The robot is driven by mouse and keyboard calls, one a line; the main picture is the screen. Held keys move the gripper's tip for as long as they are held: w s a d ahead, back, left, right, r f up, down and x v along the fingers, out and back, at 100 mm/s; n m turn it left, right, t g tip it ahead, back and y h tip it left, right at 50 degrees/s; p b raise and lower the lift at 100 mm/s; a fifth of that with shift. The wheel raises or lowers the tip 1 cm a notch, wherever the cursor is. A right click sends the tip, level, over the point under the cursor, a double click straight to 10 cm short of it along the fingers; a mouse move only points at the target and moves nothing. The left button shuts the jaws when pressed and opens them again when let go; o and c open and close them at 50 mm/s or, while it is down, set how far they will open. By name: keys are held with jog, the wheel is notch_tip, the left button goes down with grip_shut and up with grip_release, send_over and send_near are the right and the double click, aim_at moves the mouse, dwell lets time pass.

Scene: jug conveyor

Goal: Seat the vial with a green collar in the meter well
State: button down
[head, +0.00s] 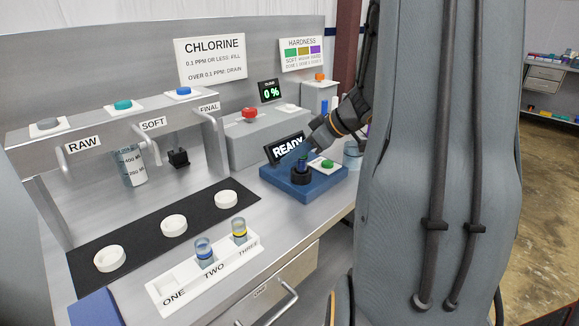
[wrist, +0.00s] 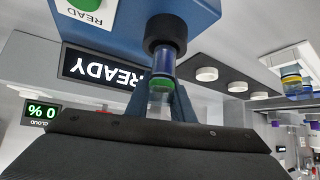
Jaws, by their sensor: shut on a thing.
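The vial with a green collar (wrist: 157,86) is between the blue fingers of my gripper (wrist: 161,102) in the wrist view. My gripper is shut on it. The vial's far end meets the black ring of the meter well (wrist: 167,33), lined up with it; how deep it sits I cannot tell. In the head view, the well (head: 301,176) stands on the blue meter (head: 318,186), and my gripper (head: 302,156) is right above it, largely covering the vial. The meter's display (head: 287,147) reads READY, and a green READ button (head: 327,163) is beside the well.
A white rack (head: 183,294) at the front has slot ONE empty, a blue-collared vial (head: 204,253) in TWO and a yellow-collared vial (head: 239,231) in THREE. Several white caps lie on a black strip (head: 142,243). A beaker (head: 131,167) stands under the taps.

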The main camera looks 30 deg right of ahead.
jog(key=shift+f, duration=1.4)
jog(key=shift+f, duration=0.1)
jog(key=c, duration=1.5)
grip_release()
jog(key=shift+c, duration=0.2)
jog(key=shift+r, duration=0.2)
jog(key=v, duration=1.2)
jog(key=shift+f, duration=0.1)
